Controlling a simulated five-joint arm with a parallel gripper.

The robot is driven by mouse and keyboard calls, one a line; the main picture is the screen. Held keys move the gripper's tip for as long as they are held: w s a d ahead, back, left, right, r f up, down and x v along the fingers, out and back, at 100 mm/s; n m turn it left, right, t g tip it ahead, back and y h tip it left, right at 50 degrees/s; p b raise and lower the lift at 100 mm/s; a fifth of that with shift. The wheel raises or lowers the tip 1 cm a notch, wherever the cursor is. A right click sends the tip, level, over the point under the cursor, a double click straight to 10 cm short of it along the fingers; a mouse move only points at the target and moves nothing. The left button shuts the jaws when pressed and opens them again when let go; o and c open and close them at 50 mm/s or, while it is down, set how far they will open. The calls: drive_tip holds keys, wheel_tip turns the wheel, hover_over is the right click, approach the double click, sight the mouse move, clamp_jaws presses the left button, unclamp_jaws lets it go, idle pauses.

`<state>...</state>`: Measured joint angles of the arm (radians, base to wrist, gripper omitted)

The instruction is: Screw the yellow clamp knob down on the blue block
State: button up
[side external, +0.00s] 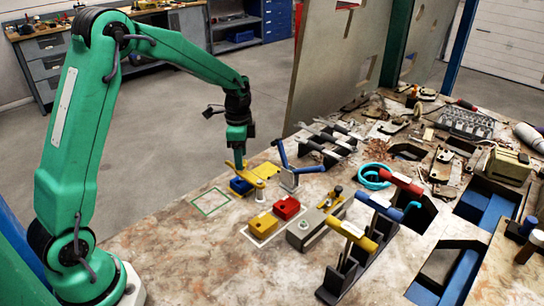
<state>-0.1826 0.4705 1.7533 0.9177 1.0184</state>
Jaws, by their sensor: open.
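The blue block (241,186) sits on the worktop below my gripper, partly covered by yellow clamp parts. A yellow clamp (264,171) lies against its right side. My gripper (237,160) points down just above the block and is open. A yellow piece (236,168), which looks like the clamp knob, is right under the fingertips. I cannot tell whether the fingers touch it or stand around it.
A blue-handled fixture (281,153) stands close at the right. Red (286,207) and yellow blocks (262,225) sit in front, near a grey fixture (305,230) and a tool rack (352,262). A green-outlined square (210,202) at the left is empty.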

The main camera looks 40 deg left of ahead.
wheel_tip(320, 180, up, 7)
idle(0.5)
drive_tip(key=shift+r, duration=0.1)
drive_tip(key=s+d+r+n+t, duration=0.3)
drive_tip(key=s+d+r+n, duration=0.15)
drive_tip(key=s+r, duration=0.45)
drive_tip(key=s+d+n+t, duration=0.1)
drive_tip(key=s+d+n, duration=0.1)
drive_tip(key=s, duration=0.5)
drive_tip(key=s+d+n+t, duration=0.1)
drive_tip(key=s+d+n, duration=0.1)
drive_tip(key=s, duration=0.5)
drive_tip(key=shift+s+f+n+t, duration=0.3)
drive_tip(key=shift+f+n, duration=0.1)
drive_tip(key=shift+n, duration=0.15)
drive_tip(key=shift+w+r, duration=0.1)
drive_tip(key=shift+w, duration=0.05)
